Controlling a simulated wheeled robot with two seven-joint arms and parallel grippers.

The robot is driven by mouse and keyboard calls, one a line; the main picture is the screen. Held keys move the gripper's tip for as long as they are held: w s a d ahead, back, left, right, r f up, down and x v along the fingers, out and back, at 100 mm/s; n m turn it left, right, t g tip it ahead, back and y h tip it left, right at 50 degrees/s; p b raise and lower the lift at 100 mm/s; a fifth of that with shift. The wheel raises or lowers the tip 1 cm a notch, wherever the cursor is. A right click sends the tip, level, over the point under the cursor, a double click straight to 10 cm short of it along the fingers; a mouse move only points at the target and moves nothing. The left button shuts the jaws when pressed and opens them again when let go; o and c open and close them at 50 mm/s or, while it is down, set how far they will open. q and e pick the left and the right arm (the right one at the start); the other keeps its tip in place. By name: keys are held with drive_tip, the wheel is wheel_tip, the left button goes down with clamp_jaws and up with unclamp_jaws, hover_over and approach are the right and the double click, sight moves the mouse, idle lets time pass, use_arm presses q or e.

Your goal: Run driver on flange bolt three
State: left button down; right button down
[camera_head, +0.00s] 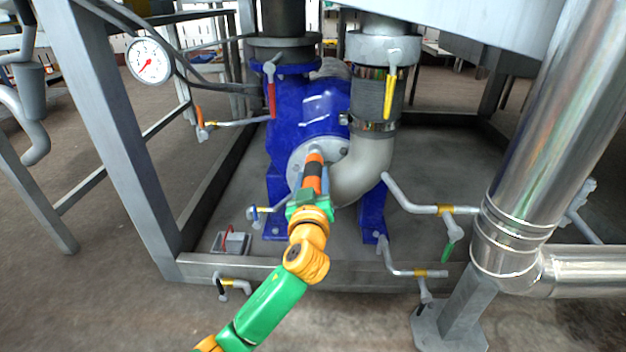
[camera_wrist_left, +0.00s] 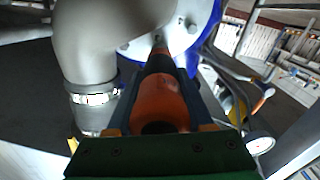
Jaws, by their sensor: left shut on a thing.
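My left gripper (camera_head: 311,186) is shut on an orange and black driver (camera_head: 314,168), which points away from me at the pump's grey flange (camera_head: 300,160). In the left wrist view the driver (camera_wrist_left: 160,103) lies between the fingers, its tip at the pale flange face (camera_wrist_left: 180,45). I cannot tell whether the tip sits on a bolt or just short of it. One dark flange bolt (camera_head: 343,152) shows right of the driver; another bolt (camera_wrist_left: 191,28) shows in the wrist view. The bolt at the tip is hidden, and no numbers show. My right gripper is not in view.
The blue pump (camera_head: 310,108) stands inside a grey steel frame (camera_head: 125,150). A curved grey pipe (camera_head: 368,168) passes close right of the driver. Valve handles, a pressure gauge (camera_head: 150,61) and a shiny metal pipe (camera_head: 545,130) surround it. The floor at front left is clear.

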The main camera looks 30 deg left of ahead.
use_arm(q)
drive_tip(key=shift+r, duration=0.1)
idle(0.3)
drive_tip(key=shift+s+d, duration=0.25)
drive_tip(key=shift+s, duration=0.1)
drive_tip(key=shift+p+v, duration=0.3)
drive_tip(key=shift+v, duration=1)
